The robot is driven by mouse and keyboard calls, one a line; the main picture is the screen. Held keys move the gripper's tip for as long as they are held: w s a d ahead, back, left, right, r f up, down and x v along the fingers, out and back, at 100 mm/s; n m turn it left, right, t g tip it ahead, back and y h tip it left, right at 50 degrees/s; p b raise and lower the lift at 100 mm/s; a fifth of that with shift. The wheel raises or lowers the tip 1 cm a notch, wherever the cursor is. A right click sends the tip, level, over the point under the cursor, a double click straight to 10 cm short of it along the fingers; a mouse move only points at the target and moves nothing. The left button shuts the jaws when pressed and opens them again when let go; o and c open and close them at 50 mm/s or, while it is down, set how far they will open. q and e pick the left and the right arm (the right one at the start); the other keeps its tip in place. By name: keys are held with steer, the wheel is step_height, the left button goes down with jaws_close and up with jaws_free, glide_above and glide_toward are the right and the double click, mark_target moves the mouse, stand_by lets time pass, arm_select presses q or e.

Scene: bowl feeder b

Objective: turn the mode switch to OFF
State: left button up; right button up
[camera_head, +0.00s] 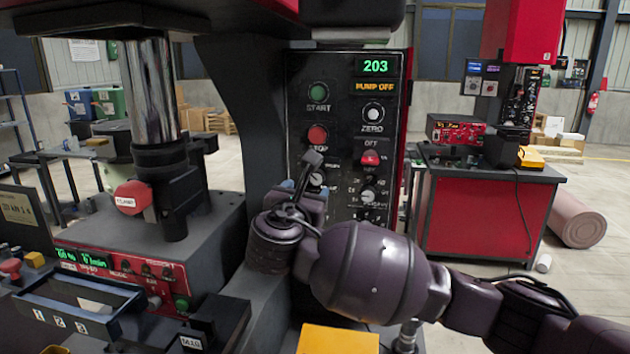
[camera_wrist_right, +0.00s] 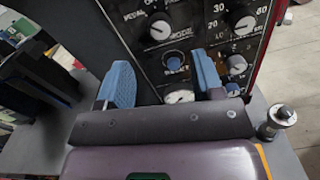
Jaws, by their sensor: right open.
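The mode switch (camera_wrist_right: 160,27) is a round dark knob with a pale face on the black control panel (camera_head: 340,130). It shows at the top of the right wrist view, beside lettering that seems to read MODE. In the head view it seems to be the knob (camera_head: 316,180) partly hidden by my right gripper (camera_head: 305,188). Its exact setting is too small to tell. My right gripper, also in the right wrist view (camera_wrist_right: 163,60), is open and empty, its blue pads apart in front of the panel. The switch is beyond the fingertips. My left gripper is out of view.
A blue RESET button (camera_wrist_right: 174,60) lies below the switch, between the pads in the picture. Other knobs (camera_wrist_right: 245,25) sit to its right. In the head view, a green START button (camera_head: 318,92), red STOP button (camera_head: 318,135) and red switch (camera_head: 370,158) are close by.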

mark_target(316, 178)
steer(key=x, duration=0.6)
steer(key=shift+w+d, duration=0.1)
steer(key=shift+w, duration=0.25)
steer(key=shift+w+d, duration=0.15)
steer(key=shift+w, duration=0.45)
